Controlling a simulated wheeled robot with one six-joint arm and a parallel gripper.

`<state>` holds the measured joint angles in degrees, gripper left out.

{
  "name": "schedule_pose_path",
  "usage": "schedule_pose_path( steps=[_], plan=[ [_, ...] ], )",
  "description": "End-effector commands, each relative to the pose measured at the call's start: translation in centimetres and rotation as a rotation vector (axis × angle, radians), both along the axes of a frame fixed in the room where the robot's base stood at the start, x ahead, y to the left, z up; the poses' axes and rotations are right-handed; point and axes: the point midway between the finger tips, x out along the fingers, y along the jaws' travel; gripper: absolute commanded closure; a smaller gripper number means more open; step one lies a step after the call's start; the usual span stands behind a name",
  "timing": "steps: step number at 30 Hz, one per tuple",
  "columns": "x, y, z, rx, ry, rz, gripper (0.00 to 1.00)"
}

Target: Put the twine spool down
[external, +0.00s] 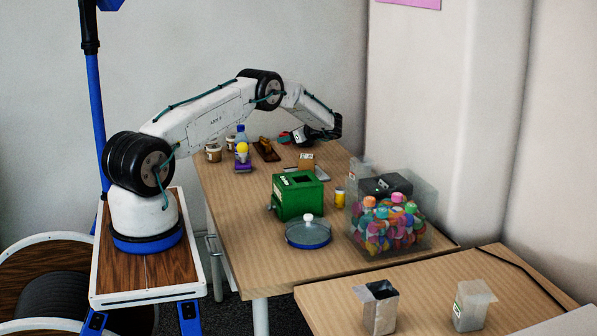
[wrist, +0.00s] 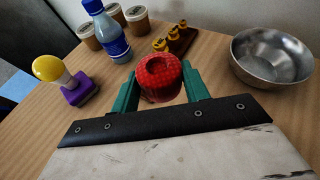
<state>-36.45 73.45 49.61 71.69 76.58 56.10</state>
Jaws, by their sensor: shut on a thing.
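My gripper (wrist: 161,82) has its green fingers shut on the red twine spool (wrist: 158,74), one finger on each side of it. The spool has a dark round hollow in its end. In the external view the spool is a small red shape (external: 284,138) at the far side of the wooden table (external: 236,212), just left of my gripper (external: 299,136). It is low over the tabletop; I cannot tell whether it touches it. My fingers and wrist hide its lower part.
Around the spool stand a yellow-knobbed purple stamp (wrist: 70,84), a blue bottle (wrist: 107,34), several tubs (wrist: 137,20), a wooden block with brass weights (wrist: 178,38) and a metal bowl (wrist: 270,62). A green box (external: 298,196) and a clear bin (external: 420,243) stand nearer.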

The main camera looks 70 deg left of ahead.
Motion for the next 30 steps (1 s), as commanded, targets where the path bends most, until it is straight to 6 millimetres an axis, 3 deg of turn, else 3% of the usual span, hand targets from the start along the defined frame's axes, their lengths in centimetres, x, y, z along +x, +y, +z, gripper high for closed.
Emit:
schedule_pose_path(
  steps=[13,25,26,27,30],
  plan=[
    [0.0,0.0,-4.9,0.000,0.000,0.000,0.76],
    [0.0,0.0,-5.6,0.001,-0.001,0.000,0.76],
    [0.0,0.0,-5.5,0.001,-0.002,0.001,0.46],
    [0.0,0.0,-5.5,0.001,-0.002,0.001,0.35],
    [0.0,0.0,-5.5,0.001,-0.001,0.000,0.33]
  ],
)
